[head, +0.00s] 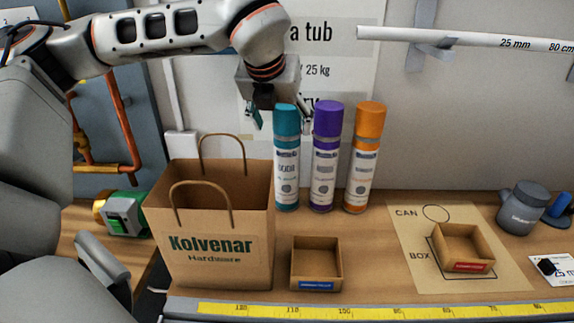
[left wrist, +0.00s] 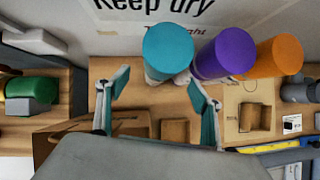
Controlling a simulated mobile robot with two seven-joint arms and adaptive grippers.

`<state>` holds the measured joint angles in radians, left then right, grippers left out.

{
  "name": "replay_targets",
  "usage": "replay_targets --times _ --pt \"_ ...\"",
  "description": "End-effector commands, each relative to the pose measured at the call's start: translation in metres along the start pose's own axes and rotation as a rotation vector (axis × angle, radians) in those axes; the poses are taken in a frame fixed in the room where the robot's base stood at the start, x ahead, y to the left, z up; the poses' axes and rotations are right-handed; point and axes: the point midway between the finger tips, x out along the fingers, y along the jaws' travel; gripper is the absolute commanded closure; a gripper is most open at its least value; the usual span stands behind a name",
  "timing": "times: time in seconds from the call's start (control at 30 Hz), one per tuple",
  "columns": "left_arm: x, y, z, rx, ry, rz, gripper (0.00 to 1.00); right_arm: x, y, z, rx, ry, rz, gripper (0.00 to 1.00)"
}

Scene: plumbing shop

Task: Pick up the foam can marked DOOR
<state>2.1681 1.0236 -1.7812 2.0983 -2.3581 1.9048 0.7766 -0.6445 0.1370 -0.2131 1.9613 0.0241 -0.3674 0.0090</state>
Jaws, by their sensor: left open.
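Three spray-type foam cans stand upright in a row at the back of the bench: a teal can (head: 287,160), a purple can (head: 325,160) and an orange can (head: 365,160). Their label words are too small to read surely, so I cannot tell which is marked DOOR. My left gripper (head: 279,119) is open and empty at the top of the teal can. In the left wrist view, the teal cap (left wrist: 168,48) lies just beyond and between the spread fingertips (left wrist: 161,84). The purple can (left wrist: 226,54) and orange can (left wrist: 276,58) are to its right. My right gripper is not seen.
A paper Kolvenar bag (head: 215,268) stands left of the cans, close to the teal one. A small open box (head: 316,285) sits in front. A marked board (head: 408,222) holds another box (head: 465,268). A grey mug (head: 519,210) stands at right.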

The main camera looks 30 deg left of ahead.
Motion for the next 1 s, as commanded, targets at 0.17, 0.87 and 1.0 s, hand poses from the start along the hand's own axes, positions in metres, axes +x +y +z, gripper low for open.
replay_targets --times 0.17,0.87,1.0 --pt "0.020 0.000 0.001 -0.002 0.003 0.002 0.34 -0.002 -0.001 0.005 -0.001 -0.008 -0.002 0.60" --pt "0.072 0.000 0.014 -0.001 0.001 0.001 0.34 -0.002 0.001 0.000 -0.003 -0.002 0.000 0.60" --pt "0.072 0.000 0.014 -0.001 0.001 0.001 0.65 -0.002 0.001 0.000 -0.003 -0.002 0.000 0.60"
